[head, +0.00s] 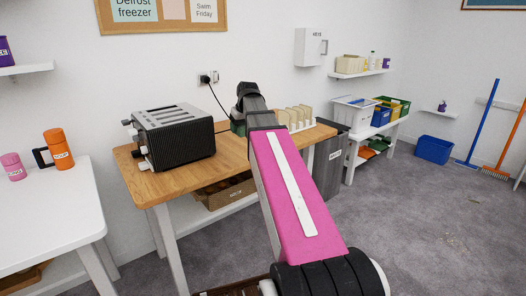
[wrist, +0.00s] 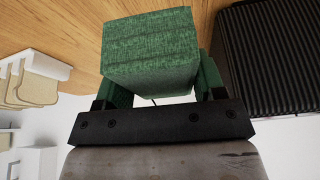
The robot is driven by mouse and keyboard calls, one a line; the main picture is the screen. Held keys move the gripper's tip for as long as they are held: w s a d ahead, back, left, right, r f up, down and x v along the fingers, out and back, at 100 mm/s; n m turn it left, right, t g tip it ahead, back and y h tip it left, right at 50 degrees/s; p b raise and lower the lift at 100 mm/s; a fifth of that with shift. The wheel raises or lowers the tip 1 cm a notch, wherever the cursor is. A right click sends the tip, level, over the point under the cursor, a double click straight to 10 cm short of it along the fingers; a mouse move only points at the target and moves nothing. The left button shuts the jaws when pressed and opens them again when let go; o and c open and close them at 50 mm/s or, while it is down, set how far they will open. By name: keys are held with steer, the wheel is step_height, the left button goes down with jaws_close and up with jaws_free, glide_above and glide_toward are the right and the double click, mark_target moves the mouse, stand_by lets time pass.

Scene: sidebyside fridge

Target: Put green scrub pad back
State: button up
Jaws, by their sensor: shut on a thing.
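The green scrub pad (wrist: 150,50) is a thick green block in the wrist view. My gripper (wrist: 155,82) is shut on it, with a finger at each side. The wooden table top (wrist: 60,25) fills the upper part of that view behind the pad. I cannot tell whether the pad touches the table. In the head view, my arm hides most of the gripper; a bit of green (head: 237,128) shows beside the arm, between the toaster and the rack, and I cannot tell if it is pad or finger.
A black toaster (head: 174,138) stands left of my gripper on the wooden table (head: 138,178). A rack with bread slices (head: 295,117) is to the right. A white table (head: 50,205) with pink and orange containers is at far left. Bins (head: 353,112) stand on a bench at the back.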

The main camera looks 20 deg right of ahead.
steer(key=w+d+f, duration=0.1)
steer(key=d+f, duration=0.1)
steer(key=d, duration=0.1)
steer(key=w+d+f, duration=0.1)
steer(key=d+f, duration=0.1)
steer(key=d, duration=0.2)
steer(key=w+d+f, duration=0.1)
steer(key=d+f, duration=0.2)
steer(key=d, duration=0.1)
steer(key=shift+w, duration=0.35)
steer(key=shift+f, duration=1.8)
steer(key=shift+f, duration=0.3)
steer(key=o, duration=0.9)
steer(key=shift+c, duration=0.2)
